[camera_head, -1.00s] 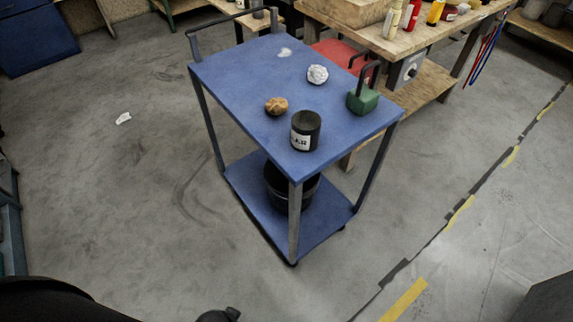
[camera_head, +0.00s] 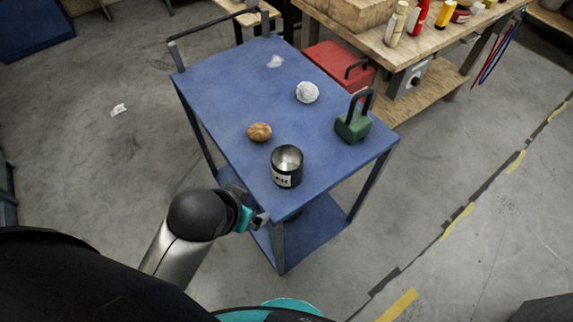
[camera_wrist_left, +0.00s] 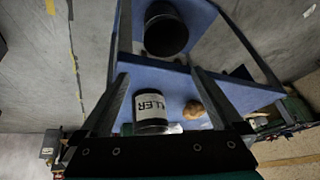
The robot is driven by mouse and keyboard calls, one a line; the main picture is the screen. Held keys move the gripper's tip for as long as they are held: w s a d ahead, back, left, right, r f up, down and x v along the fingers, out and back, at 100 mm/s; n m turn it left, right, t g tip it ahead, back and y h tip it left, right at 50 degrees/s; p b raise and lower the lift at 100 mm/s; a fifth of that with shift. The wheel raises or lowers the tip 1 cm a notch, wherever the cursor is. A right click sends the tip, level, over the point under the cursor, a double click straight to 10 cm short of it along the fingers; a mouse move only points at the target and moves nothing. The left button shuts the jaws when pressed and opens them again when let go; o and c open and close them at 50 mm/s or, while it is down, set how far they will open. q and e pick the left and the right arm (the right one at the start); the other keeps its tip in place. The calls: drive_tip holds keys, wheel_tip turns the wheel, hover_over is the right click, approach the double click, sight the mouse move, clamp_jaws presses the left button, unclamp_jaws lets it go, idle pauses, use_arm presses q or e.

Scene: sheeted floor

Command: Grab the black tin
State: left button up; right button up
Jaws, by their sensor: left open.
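The black tin (camera_head: 287,175) with a white label stands upright near the front corner of the blue cart's top (camera_head: 225,85). My left gripper (camera_head: 262,219) is just in front of that corner, apart from the tin and nearer to me. In the left wrist view the open fingers (camera_wrist_left: 160,73) point past the tin (camera_wrist_left: 151,108), which appears between them with its lettered label showing. Nothing is held. My right gripper is in neither view.
A brown lump (camera_head: 260,132) lies behind the tin, with a white crumpled ball (camera_head: 307,92) and a green block with a dark handle (camera_head: 353,125) farther off. A black bucket (camera_wrist_left: 166,32) sits on the lower shelf. A wooden workbench (camera_head: 365,22) stands behind.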

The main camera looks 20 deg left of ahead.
use_arm(q)
drive_tip(key=w+d+r+m+t+h, duration=0.1)
drive_tip(key=w+d+r+m+t, duration=0.2)
drive_tip(key=w+r+t, duration=0.7)
drive_tip(key=w+d+r+m+t+h, duration=0.3)
drive_tip(key=w+r, duration=0.5)
drive_tip(key=r, duration=0.6)
drive_tip(key=s+d+r+m+g+h, duration=0.4)
drive_tip(key=d+r+m+h, duration=0.2)
drive_tip(key=d+m+h, duration=0.35)
drive_tip(key=s+d+r+m+g+h, duration=0.3)
drive_tip(key=d+r+m+g+h, duration=0.25)
drive_tip(key=d+m+h, duration=0.4)
drive_tip(key=s+d+f+m+g+y, duration=0.25)
drive_tip(key=s+f+m+g, duration=0.2)
drive_tip(key=m+g, duration=0.45)
drive_tip(key=m+y, duration=0.4)
drive_tip(key=y, duration=1.6)
hover_over(286, 168)
drive_tip(key=s, duration=0.2)
wheel_tip(286, 168, down, 18)
drive_tip(key=f, duration=0.9)
drive_tip(key=shift+s+d+b, duration=0.1)
drive_tip(key=shift+d+b, duration=0.15)
drive_tip(key=shift+b, duration=0.05)
drive_tip(key=shift+f, duration=3)
